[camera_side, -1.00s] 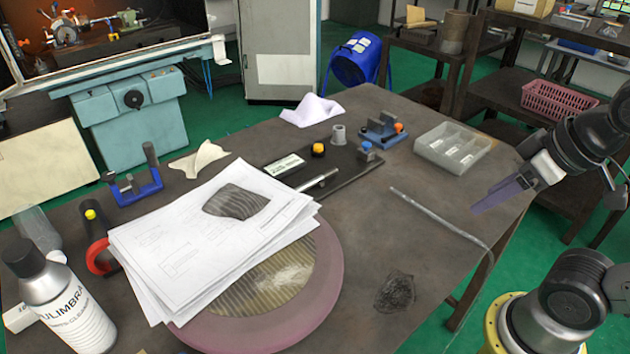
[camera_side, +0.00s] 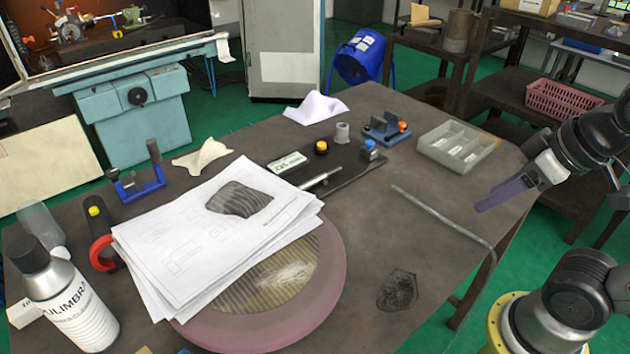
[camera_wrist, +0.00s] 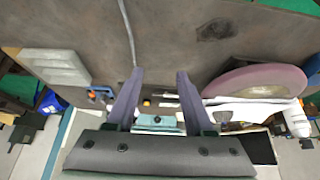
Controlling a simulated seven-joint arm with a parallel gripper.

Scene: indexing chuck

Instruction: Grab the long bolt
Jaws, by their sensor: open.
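No part is clearly recognisable as a long bolt. A short bright metal rod (camera_side: 320,179) at the papers' edge, by a dark plate (camera_side: 352,172), may be it; I cannot make out a head or thread. A longer thin grey rod (camera_side: 440,220), bent at its near end, lies on the bare table to the right. My gripper (camera_side: 480,208) is open and empty, above the table's right side, to the right of both rods. In the wrist view my fingers (camera_wrist: 160,74) stand apart with nothing between them, and the thin rod (camera_wrist: 129,35) shows beyond the left fingertip.
Papers (camera_side: 190,250) lie over a round pink-rimmed disc (camera_side: 335,270). A clear compartment tray (camera_side: 480,155) and a blue fixture (camera_side: 386,130) stand at the back right. A white bottle (camera_side: 80,310) stands front left. The table around the thin rod is mostly clear; a dark patch (camera_side: 397,291) lies nearby.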

